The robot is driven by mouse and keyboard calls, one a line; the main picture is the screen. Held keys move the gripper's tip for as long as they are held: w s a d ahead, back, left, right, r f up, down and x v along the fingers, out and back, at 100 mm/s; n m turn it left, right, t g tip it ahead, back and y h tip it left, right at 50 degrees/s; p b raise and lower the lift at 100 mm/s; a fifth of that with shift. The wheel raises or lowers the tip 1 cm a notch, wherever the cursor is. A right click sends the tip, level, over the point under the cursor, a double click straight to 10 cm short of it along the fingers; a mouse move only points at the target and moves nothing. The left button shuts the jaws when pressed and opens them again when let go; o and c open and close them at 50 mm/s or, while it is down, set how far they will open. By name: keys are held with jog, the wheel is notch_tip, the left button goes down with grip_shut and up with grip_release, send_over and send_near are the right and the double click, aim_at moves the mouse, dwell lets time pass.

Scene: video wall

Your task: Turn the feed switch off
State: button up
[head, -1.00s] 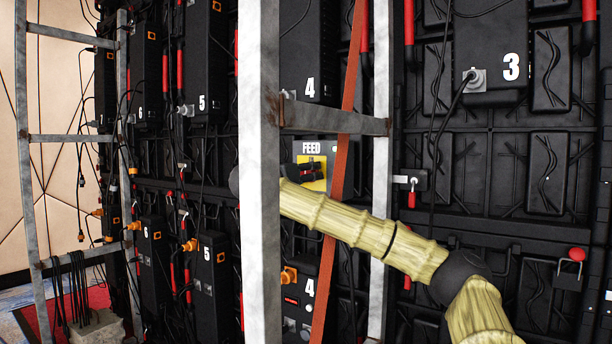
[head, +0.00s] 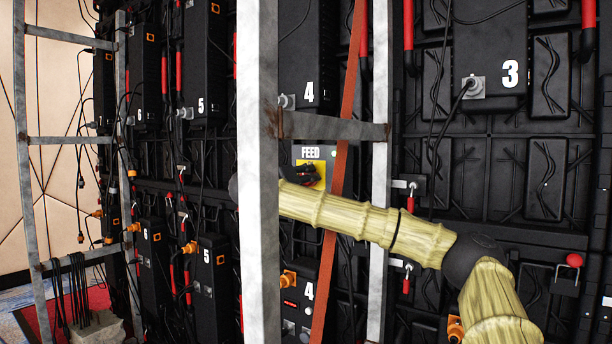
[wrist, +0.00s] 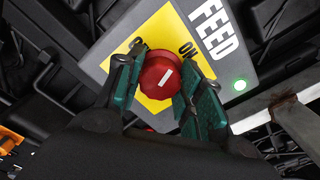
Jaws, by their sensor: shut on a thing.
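The feed switch is a red knob (wrist: 155,82) with a white mark, on a yellow plate (wrist: 158,28) in the wrist view. Small lettering beside the knob is partly covered by a finger. My gripper (wrist: 163,66) is shut on the knob, one green-padded finger on each side.
A grey metal ladder frame (head: 258,120) stands before the wall, with a rung (head: 335,127) just above the panel. A rust-red strap (head: 347,100) runs beside the panel. My forearm passes behind the near upright. Black numbered boxes and hanging cables surround the panel.

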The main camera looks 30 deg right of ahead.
jog(key=shift+a+f+n+p, duration=0.1)
jog(key=shift+n+p, duration=2.6)
jog(key=shift+n, duration=0.45)
jog(key=shift+f+n+p, duration=0.1)
jog(key=shift+n+p, duration=2.55)
jog(key=shift+n, duration=0.5)
jog(key=o, duration=1)
jog(key=shift+w, duration=0.1)
jog(key=shift+r, duration=0.1)
